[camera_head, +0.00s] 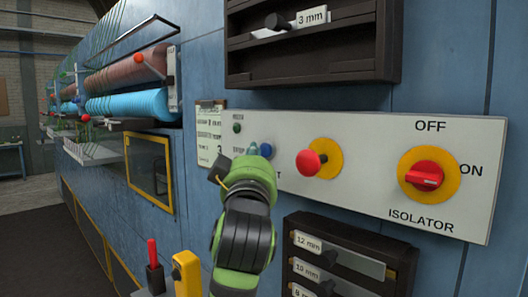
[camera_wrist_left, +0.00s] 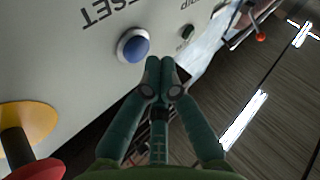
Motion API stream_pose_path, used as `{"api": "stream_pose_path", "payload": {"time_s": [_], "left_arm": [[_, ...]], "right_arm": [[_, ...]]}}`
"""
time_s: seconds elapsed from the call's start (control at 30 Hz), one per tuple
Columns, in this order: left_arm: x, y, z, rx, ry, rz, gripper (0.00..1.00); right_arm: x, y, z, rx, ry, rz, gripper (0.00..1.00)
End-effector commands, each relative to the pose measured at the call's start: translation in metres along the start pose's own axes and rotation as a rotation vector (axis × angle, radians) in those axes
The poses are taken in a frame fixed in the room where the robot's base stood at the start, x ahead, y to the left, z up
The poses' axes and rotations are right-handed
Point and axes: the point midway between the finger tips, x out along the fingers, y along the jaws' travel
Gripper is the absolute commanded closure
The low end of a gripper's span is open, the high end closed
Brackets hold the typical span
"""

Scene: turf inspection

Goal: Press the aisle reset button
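The reset button is a round blue button (camera_head: 266,150) on a pale control panel (camera_head: 365,137), partly hidden by my gripper in the head view. In the left wrist view the blue button (camera_wrist_left: 134,46) shows whole in a light ring, beside lettering that reads upside down as part of "RESET". My left gripper (camera_head: 253,150) is in front of the panel, just left of the button in the head view. In the left wrist view its fingertips (camera_wrist_left: 160,62) are together with nothing between them, just right of and below the button. Contact cannot be told. My right gripper is not in view.
A red mushroom button (camera_head: 309,163) on yellow and a red isolator switch (camera_head: 425,176) stand to the right on the panel. A small dark green button (camera_head: 237,128) is up-left. Dark drawer racks (camera_head: 335,262) jut out below and above (camera_head: 310,72).

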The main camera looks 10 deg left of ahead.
Motion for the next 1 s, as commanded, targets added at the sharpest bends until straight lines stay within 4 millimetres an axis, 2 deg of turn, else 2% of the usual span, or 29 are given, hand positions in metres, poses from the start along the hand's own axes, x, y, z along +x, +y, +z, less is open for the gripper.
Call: {"api": "stream_pose_path", "payload": {"time_s": [0.23, 0.7, 1.0], "left_arm": [[-0.001, -0.001, -0.001, -0.001, 0.001, 0.000, 1.00], [-0.031, -0.023, -0.023, -0.001, 0.001, -0.001, 1.00], [-0.035, -0.026, -0.025, 0.001, 0.000, -0.001, 1.00]], "right_arm": [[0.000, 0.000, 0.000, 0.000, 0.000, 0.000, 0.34], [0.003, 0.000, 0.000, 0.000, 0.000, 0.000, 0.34], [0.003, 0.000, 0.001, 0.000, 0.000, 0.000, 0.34]]}}
